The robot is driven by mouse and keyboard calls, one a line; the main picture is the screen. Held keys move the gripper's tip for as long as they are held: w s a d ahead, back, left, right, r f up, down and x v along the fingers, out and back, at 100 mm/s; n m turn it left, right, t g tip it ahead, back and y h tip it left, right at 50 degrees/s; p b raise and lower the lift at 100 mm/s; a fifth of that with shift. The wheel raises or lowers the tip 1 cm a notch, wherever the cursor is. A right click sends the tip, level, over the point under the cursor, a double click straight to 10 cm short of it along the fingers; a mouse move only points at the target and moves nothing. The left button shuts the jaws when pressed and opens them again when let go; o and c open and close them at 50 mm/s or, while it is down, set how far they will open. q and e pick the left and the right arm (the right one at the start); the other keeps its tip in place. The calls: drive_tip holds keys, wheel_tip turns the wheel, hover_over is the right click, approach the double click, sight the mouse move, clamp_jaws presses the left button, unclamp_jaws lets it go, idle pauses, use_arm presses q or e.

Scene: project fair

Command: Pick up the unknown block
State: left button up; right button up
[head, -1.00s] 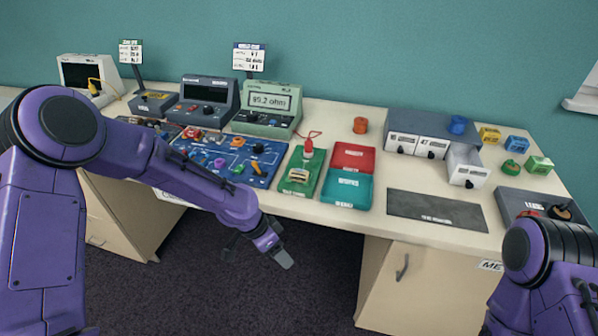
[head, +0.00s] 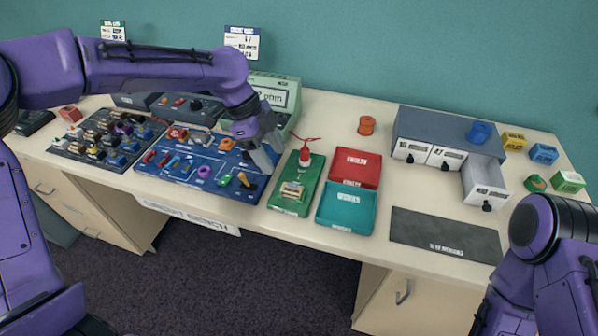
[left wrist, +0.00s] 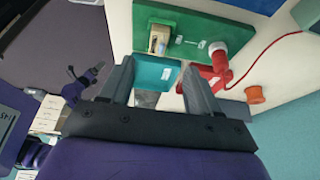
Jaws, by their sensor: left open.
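No block is readably marked unknown. A tan block (head: 292,190) sits on the green tester board (head: 283,206), below a red-topped plunger (head: 304,156). In the left wrist view the tan block (left wrist: 158,40) is beyond my fingers, with the green board (left wrist: 185,48) around it. My left gripper (head: 262,156) is open and empty, pointing down above the right end of the blue board (head: 190,168), left of the green board. It also shows in the left wrist view (left wrist: 157,78), its two fingers apart. My right arm shows at the lower right, its gripper out of view.
A red tray (head: 345,180) and a teal tray (head: 352,222) lie right of the green board. A dark mat (head: 440,232) is further right. A drawer cabinet (head: 420,124) and a meter (head: 285,82) stand behind. Small parts crowd the blue board.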

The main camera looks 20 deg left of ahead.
sight(291, 188)
use_arm(q)
drive_tip(key=x, duration=0.4)
drive_tip(key=shift+d+f+p, duration=0.25)
drive_tip(key=shift+f+p, duration=0.05)
drive_tip(key=shift+f, duration=0.05)
drive_tip(key=p+x, duration=0.1)
drive_tip(key=x, duration=0.4)
drive_tip(key=shift+s+d+f, duration=0.15)
drive_tip(key=shift+d, duration=0.05)
clamp_jaws()
use_arm(e)
drive_tip(key=shift+w+r, duration=0.25)
drive_tip(key=shift+r, duration=0.8)
